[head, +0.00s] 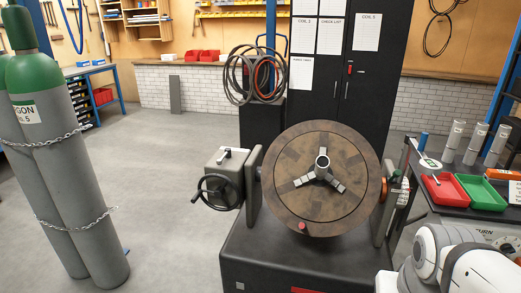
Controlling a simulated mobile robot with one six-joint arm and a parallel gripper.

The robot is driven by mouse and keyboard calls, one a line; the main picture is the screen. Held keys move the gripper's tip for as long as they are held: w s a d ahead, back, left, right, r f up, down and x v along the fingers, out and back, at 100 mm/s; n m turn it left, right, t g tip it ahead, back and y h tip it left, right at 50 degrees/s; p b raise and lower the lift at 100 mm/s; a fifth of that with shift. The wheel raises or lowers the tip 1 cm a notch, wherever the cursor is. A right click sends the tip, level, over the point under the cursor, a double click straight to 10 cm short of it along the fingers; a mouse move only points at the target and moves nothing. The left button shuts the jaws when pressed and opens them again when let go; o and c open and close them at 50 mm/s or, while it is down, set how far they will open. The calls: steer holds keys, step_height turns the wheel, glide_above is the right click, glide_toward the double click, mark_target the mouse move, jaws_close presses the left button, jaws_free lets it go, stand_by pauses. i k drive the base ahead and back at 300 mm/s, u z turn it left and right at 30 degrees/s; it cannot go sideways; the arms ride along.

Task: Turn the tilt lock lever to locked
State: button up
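A round brown tilting table (290,195) with a three-jaw chuck (322,168) faces me on a dark pedestal (262,262). At its left is a grey gearbox (224,172) with a black handwheel (205,203). A small black-and-white fitting (231,154) on top of the gearbox may be the tilt lock lever, but it is too small to tell its setting. On the right side bracket are an orange disc (384,189) and small green and red parts (396,178). My white arm shows at the bottom right; my gripper is out of view.
Grey gas cylinders (72,165) with green tops and chains stand at the left. A workbench at the right holds a red tray (445,190), a green tray (480,192) and several upright cylinders. A black cabinet (365,100) stands behind the table. Floor (165,170) left of the pedestal is clear.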

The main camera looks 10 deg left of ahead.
mark_target(228, 151)
steer(key=z, duration=0.05)
steer(key=k, duration=1.1)
steer(key=u, duration=1)
steer(key=i, duration=1.15)
steer(key=u, duration=0.25)
steer(key=i, duration=1.25)
steer(key=z, duration=0.7)
steer(key=i, duration=0.35)
steer(key=z, duration=0.3)
steer(key=k, duration=0.8)
steer(key=z, duration=0.2)
steer(key=i, duration=0.65)
